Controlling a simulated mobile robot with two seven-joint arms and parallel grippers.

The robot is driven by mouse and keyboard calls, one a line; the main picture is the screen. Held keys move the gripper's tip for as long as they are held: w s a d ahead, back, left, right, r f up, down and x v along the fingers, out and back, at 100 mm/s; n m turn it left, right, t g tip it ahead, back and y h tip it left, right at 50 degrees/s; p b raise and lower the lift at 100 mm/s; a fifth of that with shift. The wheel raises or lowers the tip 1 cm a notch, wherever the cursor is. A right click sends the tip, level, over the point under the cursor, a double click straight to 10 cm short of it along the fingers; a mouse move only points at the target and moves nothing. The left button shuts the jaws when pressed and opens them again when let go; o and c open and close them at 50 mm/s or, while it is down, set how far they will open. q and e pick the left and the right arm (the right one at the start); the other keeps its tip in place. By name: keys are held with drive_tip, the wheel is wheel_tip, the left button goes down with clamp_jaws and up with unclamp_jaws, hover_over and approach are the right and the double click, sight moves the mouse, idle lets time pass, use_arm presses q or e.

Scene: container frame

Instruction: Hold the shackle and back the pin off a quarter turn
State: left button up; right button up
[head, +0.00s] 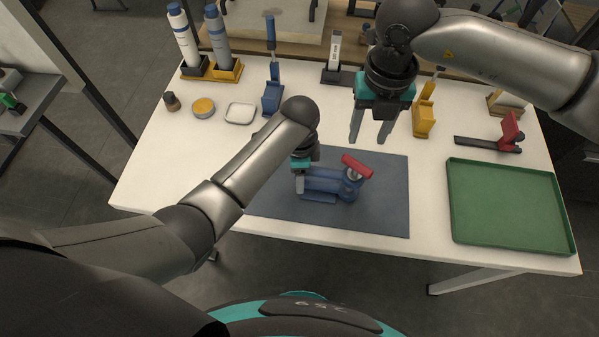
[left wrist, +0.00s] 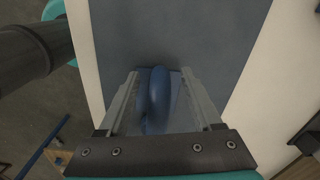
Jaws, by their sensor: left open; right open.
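The blue shackle (head: 325,184) lies on a dark grey mat (head: 389,205) on the white table. Its pin (head: 357,166) has a red bar at the shackle's right end. My left gripper (head: 300,188) is at the shackle's left end, partly hidden by my own arm. In the left wrist view the shackle's curved bow (left wrist: 159,98) stands between the two open fingers, with a visible gap on either side. My right gripper (head: 370,138) is open and empty, pointing down above and behind the pin, apart from it.
A green tray (head: 456,229) is on the right. A red-ended tool (head: 510,130) lies behind it. At the back are two bottles (head: 185,38), a blue holder (head: 272,97) and a yellow holder (head: 424,120). A small dish (head: 240,113) and a yellow-topped tin (head: 204,107) are back left.

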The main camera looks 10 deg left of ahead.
use_arm(q)
drive_tip(key=shift+f, duration=0.25)
clamp_jaws()
idle(0.4)
idle(0.9)
